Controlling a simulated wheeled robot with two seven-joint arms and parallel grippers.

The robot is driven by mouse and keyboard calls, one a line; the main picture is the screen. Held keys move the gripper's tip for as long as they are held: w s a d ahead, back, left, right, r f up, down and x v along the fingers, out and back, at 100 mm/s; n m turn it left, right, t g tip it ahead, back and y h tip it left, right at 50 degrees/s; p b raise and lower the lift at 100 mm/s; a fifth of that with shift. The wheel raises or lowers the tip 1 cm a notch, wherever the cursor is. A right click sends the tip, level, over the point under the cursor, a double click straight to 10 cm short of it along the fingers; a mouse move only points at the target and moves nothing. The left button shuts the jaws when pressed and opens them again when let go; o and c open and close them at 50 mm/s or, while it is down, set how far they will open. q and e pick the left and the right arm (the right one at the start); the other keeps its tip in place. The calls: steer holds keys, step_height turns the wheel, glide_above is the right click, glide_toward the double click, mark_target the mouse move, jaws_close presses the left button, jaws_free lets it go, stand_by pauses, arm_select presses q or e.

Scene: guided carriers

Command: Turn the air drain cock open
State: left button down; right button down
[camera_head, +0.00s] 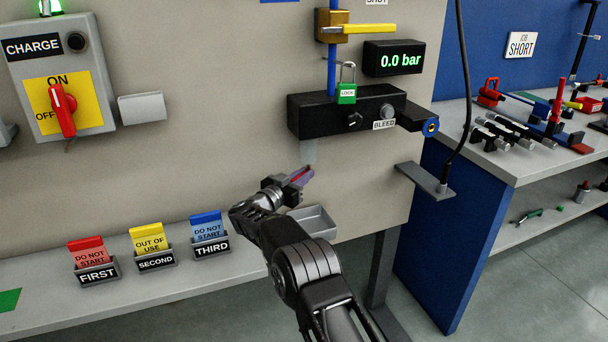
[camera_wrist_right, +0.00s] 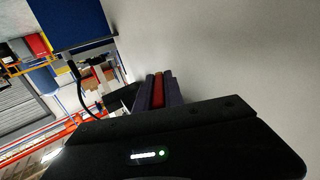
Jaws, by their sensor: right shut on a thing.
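My right gripper (camera_head: 301,177) reaches in from below in the head view, in front of the beige panel. It is shut on a thin red bar (camera_wrist_right: 158,90), which shows between its two fingers in the right wrist view. A short grey translucent pipe (camera_head: 308,151) hangs from the black block (camera_head: 310,118) just above the gripper. Whether the red bar is the drain cock's handle and joins this pipe is hidden by the fingers. A "BLEED" label (camera_head: 384,125) sits on the black block, beside a round knob (camera_head: 387,111). My left gripper is not in view.
A grey tray (camera_head: 322,232) lies just below my gripper. A green padlock (camera_head: 346,93) hangs on the block under the yellow lever (camera_head: 368,28); the display (camera_head: 400,60) reads 0.0 bar. Tag holders (camera_head: 157,262) stand left; a grey bracket (camera_head: 424,180) juts out right.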

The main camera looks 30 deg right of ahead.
stand_by(0.5)
steer(key=c, duration=1.4)
jaws_free()
steer(key=shift+c, duration=0.2)
steer(key=v, duration=0.7)
steer(key=shift+a+b, duration=0.35)
steer(key=shift+b, duration=0.1)
steer(key=shift+c, duration=0.4)
